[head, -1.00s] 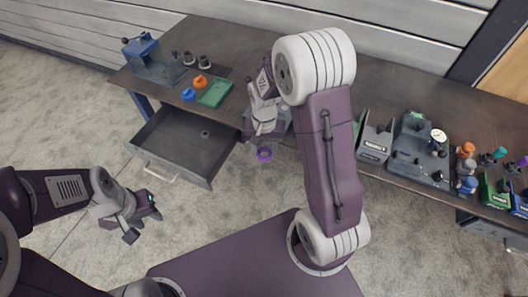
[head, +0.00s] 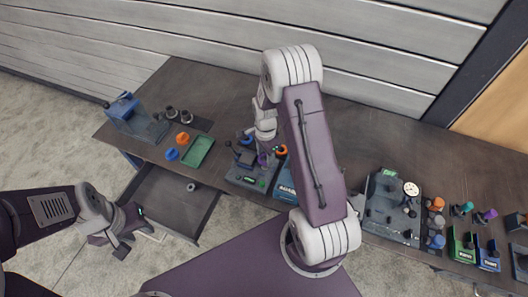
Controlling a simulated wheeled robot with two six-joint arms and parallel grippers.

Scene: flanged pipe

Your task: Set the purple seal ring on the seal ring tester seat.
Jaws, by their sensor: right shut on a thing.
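The purple seal ring (head: 262,159) shows in the head view as a small purple patch at the tip of my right gripper (head: 264,148). The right gripper is shut on it, pointing down over a dark grey bench device (head: 240,178) with a green label. My arm and gripper partly hide both ring and device. I cannot tell whether the ring touches the device, or for sure which part is the seal ring tester seat. My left gripper (head: 132,240) is empty, with its fingers apart, low at the left beside the drawer.
An open drawer (head: 165,200) with a small grey ring juts out at the left. An orange ring (head: 184,137), a blue ring (head: 172,154) and a green tray (head: 199,151) are on the bench. A gauge fixture (head: 385,207) and several coloured parts stand to the right.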

